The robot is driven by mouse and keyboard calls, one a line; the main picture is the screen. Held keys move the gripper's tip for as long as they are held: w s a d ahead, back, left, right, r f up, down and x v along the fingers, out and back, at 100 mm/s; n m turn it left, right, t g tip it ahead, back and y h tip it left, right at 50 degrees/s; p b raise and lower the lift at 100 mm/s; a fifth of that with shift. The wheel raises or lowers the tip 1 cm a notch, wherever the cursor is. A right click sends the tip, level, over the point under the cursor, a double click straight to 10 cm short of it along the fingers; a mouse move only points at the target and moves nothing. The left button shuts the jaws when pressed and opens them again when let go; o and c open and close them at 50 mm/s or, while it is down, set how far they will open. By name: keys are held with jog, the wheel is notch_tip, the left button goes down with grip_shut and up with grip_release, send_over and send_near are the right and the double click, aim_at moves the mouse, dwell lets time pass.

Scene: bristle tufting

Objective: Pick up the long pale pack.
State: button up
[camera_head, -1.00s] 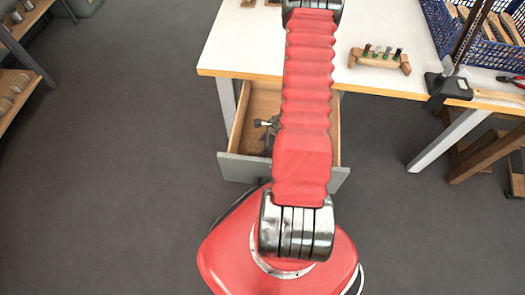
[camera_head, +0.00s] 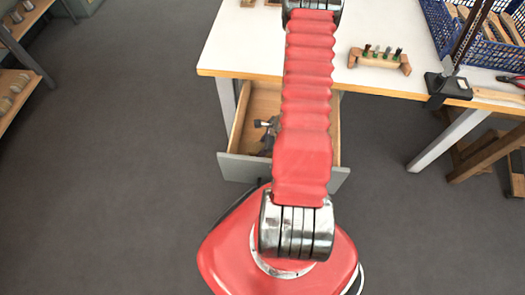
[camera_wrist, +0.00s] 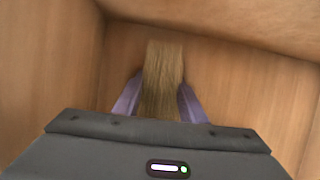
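The long pale pack (camera_wrist: 163,75) is a straw-coloured bundle of straight fibres in the wrist view. It lies between the two purple fingers of my gripper (camera_wrist: 163,90), and its far end reaches past the fingertips. Both fingertips appear to meet its sides, so my gripper looks shut on it. The near end is hidden behind the grey gripper body. In the head view my gripper (camera_head: 267,135) is down in the open wooden drawer (camera_head: 240,125), partly hidden by my red arm. The pack cannot be made out there.
The drawer's wooden walls rise close around my gripper in the wrist view. The white table (camera_head: 235,50) overhangs the back of the drawer. On it stand a wooden block with several tufts (camera_head: 380,60) and a blue crate (camera_head: 440,25).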

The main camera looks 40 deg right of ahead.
aim_at(261, 148)
jog(key=c, duration=0.7)
jog(key=shift+r, duration=5.2)
